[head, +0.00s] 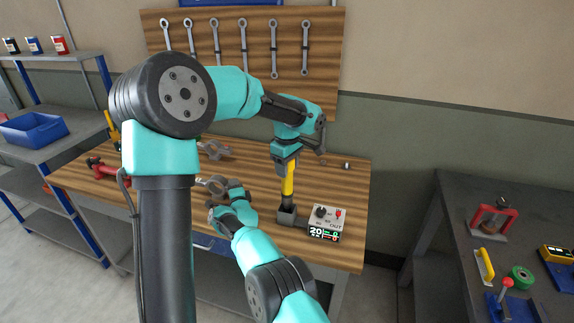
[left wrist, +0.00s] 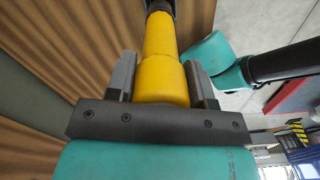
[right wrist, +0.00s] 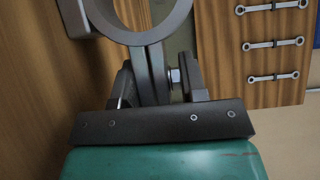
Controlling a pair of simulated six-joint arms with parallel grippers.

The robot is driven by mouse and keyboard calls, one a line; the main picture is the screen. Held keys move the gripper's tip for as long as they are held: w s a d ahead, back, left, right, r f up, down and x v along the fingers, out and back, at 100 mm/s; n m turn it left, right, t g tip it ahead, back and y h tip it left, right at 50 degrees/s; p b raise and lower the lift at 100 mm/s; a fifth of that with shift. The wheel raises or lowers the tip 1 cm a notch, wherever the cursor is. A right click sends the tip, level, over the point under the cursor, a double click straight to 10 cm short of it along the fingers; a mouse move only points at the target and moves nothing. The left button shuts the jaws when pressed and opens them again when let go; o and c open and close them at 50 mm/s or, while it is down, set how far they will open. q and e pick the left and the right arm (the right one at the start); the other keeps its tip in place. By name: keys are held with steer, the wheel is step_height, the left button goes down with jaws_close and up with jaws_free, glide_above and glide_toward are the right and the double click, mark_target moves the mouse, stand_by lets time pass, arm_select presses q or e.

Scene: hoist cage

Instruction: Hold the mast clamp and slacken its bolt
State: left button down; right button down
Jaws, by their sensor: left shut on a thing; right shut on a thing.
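The mast clamp (head: 213,184) is a grey ring with two lugs over the bench. It also shows large in the right wrist view (right wrist: 152,60), with its bolt (right wrist: 175,76) at the lugs. My right gripper (head: 224,187) is shut on the lugs, with the ring beyond its fingertips. My left gripper (head: 287,166) is shut on the yellow driver (head: 288,182), which also fills the middle of the left wrist view (left wrist: 161,55). The driver stands upright, its dark lower end at a dark holder block (head: 287,216). It is apart from the clamp.
A control box (head: 327,214) with a lit display (head: 324,233) sits right of the holder. Another grey fitting (head: 214,150) lies farther back on the bench (head: 340,185). Wrenches hang on the wall board (head: 290,20). A side table (head: 450,215) stands at the right.

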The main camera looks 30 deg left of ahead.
arm_select(q)
steer(key=shift+f, duration=0.65)
steer(key=shift+c, duration=2.1)
jaws_free()
step_height(320, 180, up, 12)
step_height(320, 180, up, 7)
step_height(320, 180, up, 10)
stand_by(0.5)
steer(key=shift+c, duration=0.3)
